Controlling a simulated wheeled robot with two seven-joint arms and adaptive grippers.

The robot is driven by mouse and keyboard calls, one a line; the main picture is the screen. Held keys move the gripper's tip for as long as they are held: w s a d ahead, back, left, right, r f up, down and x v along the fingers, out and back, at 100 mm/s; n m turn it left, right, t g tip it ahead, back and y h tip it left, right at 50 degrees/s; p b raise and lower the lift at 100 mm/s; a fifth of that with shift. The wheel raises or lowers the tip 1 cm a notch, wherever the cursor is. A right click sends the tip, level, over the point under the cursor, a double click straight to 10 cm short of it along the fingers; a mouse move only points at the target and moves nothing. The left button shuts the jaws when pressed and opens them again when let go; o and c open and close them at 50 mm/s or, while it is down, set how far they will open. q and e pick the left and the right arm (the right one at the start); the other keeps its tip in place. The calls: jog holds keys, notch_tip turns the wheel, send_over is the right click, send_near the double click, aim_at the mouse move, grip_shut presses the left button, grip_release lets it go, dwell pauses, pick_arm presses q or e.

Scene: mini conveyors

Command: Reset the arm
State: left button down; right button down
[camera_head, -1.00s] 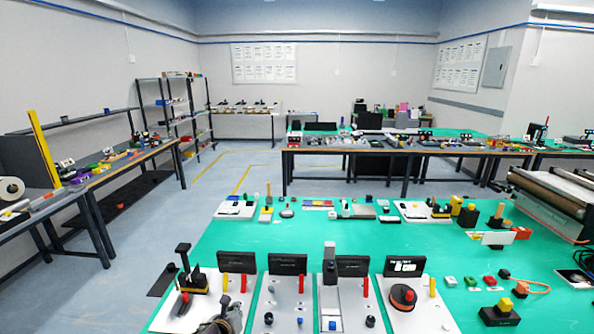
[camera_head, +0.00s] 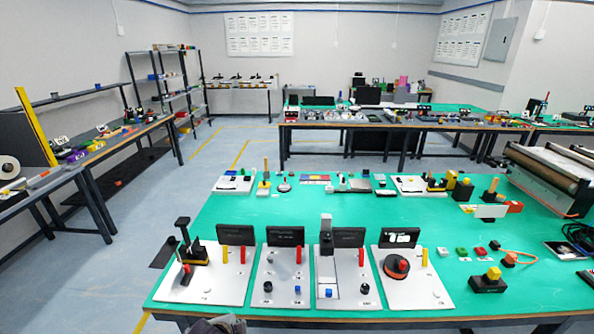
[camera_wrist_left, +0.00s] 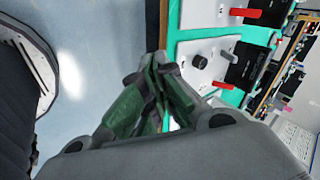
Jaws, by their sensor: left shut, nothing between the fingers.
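My left gripper shows in the left wrist view (camera_wrist_left: 158,95). Its two green-padded fingers are closed together with nothing between them. It hangs at the front side of the green-topped table (camera_head: 330,222), and the table edge with its white panels lies beyond the fingers. In the head view only a small grey part of my left arm shows at the bottom edge, below the table's front edge. The left gripper's fingers are hidden there. My right gripper is in neither view.
White boards with knobs stand along the table front: one with a black lever (camera_head: 205,275), one with a black and red dial (camera_head: 410,276). A roller conveyor (camera_head: 550,180) is at the right. Open floor (camera_head: 90,285) lies to the left.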

pick_arm(q)
jog(key=s+a+n+g, duration=0.2)
jog(key=s+a+n, duration=0.1)
jog(key=s+n, duration=0.4)
jog(key=s+a+n+g, duration=0.2)
jog(key=s+a+n, duration=0.1)
jog(key=s+n, duration=0.35)
notch_tip(320, 180, down, 32)
jog(key=s+f+g, duration=0.1)
jog(key=s, duration=0.2)
jog(key=s+a+f, duration=0.1)
jog(key=s+f, duration=0.9)
jog(key=s, duration=0.1)
jog(key=s+a+f+m+g, duration=0.1)
jog(key=s+a+f, duration=0.1)
jog(key=s+f, duration=0.8)
jog(key=shift+s+a+b, duration=0.25)
jog(key=shift+s+b, duration=0.1)
jog(key=shift+s, duration=0.1)
